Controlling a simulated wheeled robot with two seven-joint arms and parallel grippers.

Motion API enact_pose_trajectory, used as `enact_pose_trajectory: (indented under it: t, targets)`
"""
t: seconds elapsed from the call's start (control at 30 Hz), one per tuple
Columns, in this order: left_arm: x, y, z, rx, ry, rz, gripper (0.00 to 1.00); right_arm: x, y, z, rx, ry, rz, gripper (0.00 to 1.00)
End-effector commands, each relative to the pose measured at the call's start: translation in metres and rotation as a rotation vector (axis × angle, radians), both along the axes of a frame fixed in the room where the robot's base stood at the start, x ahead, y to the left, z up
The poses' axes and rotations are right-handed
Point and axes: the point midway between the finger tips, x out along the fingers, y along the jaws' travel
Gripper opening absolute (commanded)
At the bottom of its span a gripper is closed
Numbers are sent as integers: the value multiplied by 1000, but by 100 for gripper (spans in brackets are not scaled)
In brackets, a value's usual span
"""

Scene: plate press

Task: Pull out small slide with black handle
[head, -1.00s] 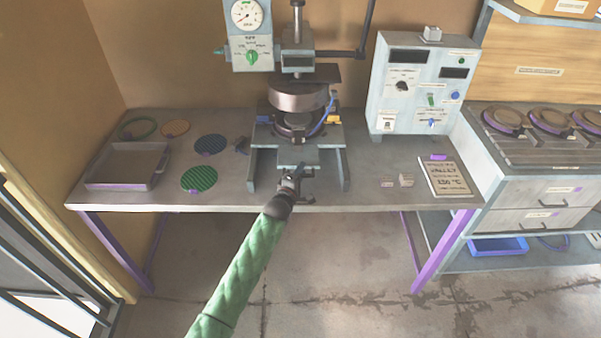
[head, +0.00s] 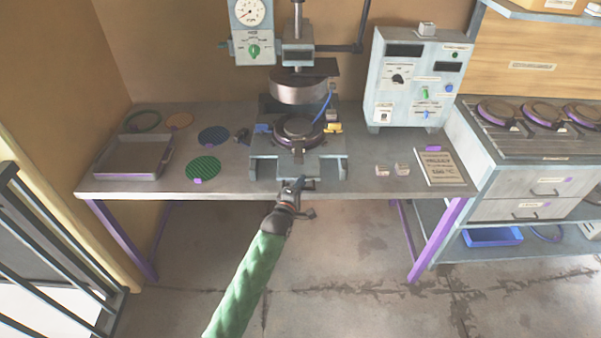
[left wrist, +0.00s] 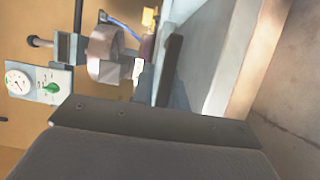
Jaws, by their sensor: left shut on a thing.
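The press (head: 297,88) stands at the back middle of the table, its upper round block above a gap. The small slide (head: 325,167) lies under it on the base, bearing a dark round mould (head: 298,129), which now sits forward of the upper block. My left gripper (head: 294,187) is at the slide's front edge, at the table's front, shut on the black handle, which is mostly hidden by the jaws. In the left wrist view a dark bar (left wrist: 171,68) lies by the press block (left wrist: 104,54); I cannot tell whether it is finger or handle. My right gripper is not in view.
A grey tray (head: 125,174), a green disc (head: 203,169) and a blue disc (head: 213,136) lie to the left. A control box (head: 410,105), two small blocks and a sign (head: 441,168) are to the right. The floor before the table is clear.

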Motion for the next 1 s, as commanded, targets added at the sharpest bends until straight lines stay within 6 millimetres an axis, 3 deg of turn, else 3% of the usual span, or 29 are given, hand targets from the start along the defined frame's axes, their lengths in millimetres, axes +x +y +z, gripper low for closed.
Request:
enact_pose_trajectory:
  t: [0.03, 0.2, 0.4, 0.6, 0.97, 1.0]
  targets:
    - [-15, 0, -3, 1, 12, 0, 0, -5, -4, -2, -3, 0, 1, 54]
    - [-49, 0, -5, 1, 14, -1, 0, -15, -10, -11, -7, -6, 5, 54]
    - [-75, 0, -6, 3, 13, -1, 0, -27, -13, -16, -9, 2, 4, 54]
    - [-86, 0, -6, 2, 11, -1, 0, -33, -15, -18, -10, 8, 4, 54]
    - [-88, 0, -8, 3, 13, -1, 0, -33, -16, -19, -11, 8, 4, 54]
    - [-88, 0, -8, 3, 13, -1, 19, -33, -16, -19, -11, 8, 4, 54]
